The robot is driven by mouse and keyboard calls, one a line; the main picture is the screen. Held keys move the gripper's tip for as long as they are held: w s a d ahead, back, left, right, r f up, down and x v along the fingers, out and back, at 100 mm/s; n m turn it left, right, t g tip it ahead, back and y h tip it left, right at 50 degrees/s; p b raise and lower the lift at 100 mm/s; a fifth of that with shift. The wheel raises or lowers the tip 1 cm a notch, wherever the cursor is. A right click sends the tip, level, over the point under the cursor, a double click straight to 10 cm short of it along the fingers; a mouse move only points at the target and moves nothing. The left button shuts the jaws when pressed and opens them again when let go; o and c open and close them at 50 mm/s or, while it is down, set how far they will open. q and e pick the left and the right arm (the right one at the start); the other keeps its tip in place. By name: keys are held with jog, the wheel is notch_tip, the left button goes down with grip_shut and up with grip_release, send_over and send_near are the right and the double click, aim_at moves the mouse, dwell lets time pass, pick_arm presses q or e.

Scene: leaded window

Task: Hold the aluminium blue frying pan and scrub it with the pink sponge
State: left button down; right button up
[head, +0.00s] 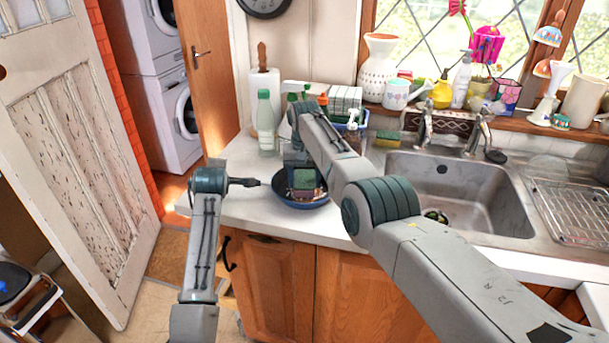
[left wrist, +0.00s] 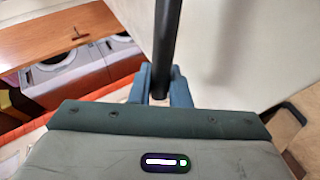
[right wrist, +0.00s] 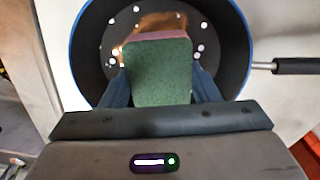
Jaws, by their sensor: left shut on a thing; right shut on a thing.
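The blue-rimmed frying pan (head: 312,205) with a dark inside rests on the counter left of the sink. My left gripper (head: 236,182) is shut on its black handle, which also shows between the fingers in the left wrist view (left wrist: 165,45). My right gripper (right wrist: 158,88) is shut on the pink sponge (right wrist: 158,75), whose green pad faces its camera. The sponge is over the pan's inside; I cannot tell whether it touches the bottom. The right wrist view shows a brown patch (right wrist: 160,22) and white spots in the pan, partly hidden by the sponge.
Bottles, including a green-capped one (head: 265,122), and a paper towel roll (head: 265,90) stand behind the pan. The sink (head: 460,190) and faucet (head: 427,128) are to the right. A yellow-green sponge (head: 387,139) lies behind the sink. An open door (head: 75,170) is at left.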

jog(key=shift+f, duration=0.6)
dwell(0.7)
jog(key=shift+d, duration=1.1)
jog(key=shift+s+a+f, duration=0.1)
jog(key=shift+a+f, duration=0.05)
jog(key=shift+a, duration=0.95)
